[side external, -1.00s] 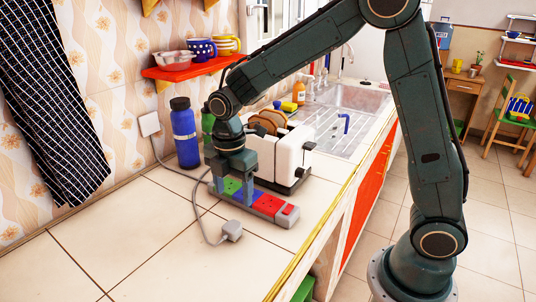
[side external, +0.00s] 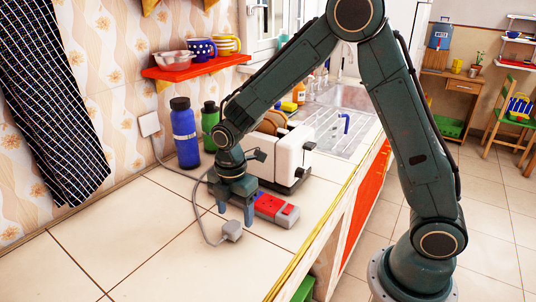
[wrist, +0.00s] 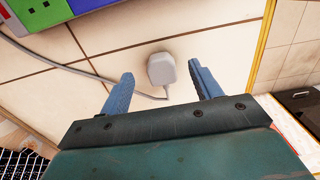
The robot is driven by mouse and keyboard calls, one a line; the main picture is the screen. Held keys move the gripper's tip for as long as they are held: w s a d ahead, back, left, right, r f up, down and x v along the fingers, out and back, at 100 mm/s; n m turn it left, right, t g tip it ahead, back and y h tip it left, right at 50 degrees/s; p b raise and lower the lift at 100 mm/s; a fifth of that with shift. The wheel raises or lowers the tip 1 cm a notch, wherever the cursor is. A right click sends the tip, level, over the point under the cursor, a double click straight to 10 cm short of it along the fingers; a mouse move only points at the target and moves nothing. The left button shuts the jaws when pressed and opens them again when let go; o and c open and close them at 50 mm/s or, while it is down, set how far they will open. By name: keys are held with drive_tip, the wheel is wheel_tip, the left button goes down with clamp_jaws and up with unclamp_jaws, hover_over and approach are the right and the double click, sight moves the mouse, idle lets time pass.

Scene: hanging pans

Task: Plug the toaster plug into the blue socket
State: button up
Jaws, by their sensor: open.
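The grey toaster plug (side external: 231,231) lies on the counter with its cord attached. In the wrist view the plug (wrist: 161,69) sits ahead of and between my open fingers, not touching them.
The white toaster (side external: 290,155) with bread stands behind the strip. A blue bottle (side external: 186,135) and a green bottle (side external: 209,125) stand near the wall. The grey cord (side external: 200,222) runs along the counter. The counter's front-left area is clear; its yellow edge (side external: 330,215) is to the right.

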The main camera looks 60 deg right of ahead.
sight(235, 223)
drive_tip(key=shift+a+f, duration=0.1)
drive_tip(key=shift+f, duration=2.3)
drive_tip(key=c, duration=1.1)
drive_tip(key=shift+r, duration=0.2)
wheel_tip(235, 223, up, 20)
drive_tip(key=shift+f, duration=0.15)
